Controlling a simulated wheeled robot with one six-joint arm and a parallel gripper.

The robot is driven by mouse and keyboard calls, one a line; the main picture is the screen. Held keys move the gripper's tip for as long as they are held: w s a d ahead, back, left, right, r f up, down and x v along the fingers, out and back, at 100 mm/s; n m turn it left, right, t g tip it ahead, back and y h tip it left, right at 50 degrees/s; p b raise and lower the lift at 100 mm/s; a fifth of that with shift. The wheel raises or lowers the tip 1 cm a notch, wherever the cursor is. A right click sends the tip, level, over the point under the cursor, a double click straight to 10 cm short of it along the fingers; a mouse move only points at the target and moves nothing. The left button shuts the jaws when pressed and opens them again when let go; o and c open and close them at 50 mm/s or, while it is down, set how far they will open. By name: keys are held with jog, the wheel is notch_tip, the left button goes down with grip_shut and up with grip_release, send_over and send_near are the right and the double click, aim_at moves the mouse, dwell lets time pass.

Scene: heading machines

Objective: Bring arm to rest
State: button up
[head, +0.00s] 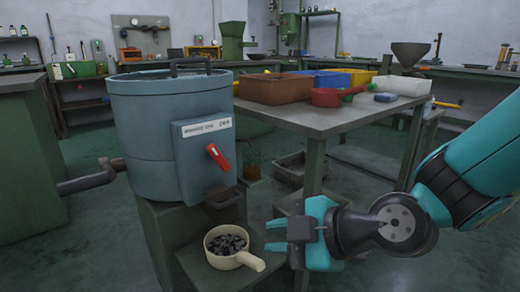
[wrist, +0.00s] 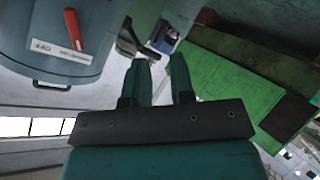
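My teal arm reaches in from the right in the head view. My gripper (head: 275,236) is at its end, pointing left, with a gap between its fingers and nothing held. It also shows in the wrist view (wrist: 161,68), where the two fingers stand apart and empty. In the head view it is to the right of a cream scoop (head: 243,262) filled with dark pieces, apart from it as far as I can tell.
A blue-grey drum machine (head: 150,120) with a red lever (head: 217,157) stands at left, its outlet above the scoop. A workbench (head: 312,118) carries bins, including a brown one (head: 275,88) and a white one (head: 402,85). Open floor (head: 100,240) lies at front left.

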jog(key=s+d+r+m+g+h, duration=0.4)
jog(key=s+d+m+g+h, duration=0.2)
jog(key=s+d+m, duration=0.6)
notch_tip(320, 180, up, 38)
jog(key=s+m+p, duration=0.1)
jog(key=p, duration=3.7)
jog(key=shift+a+m+p, duration=0.3)
jog(key=shift+a+p, duration=0.05)
jog(key=shift+p, duration=0.05)
jog(key=shift+f, duration=0.15)
jog(key=shift+a, duration=0.1)
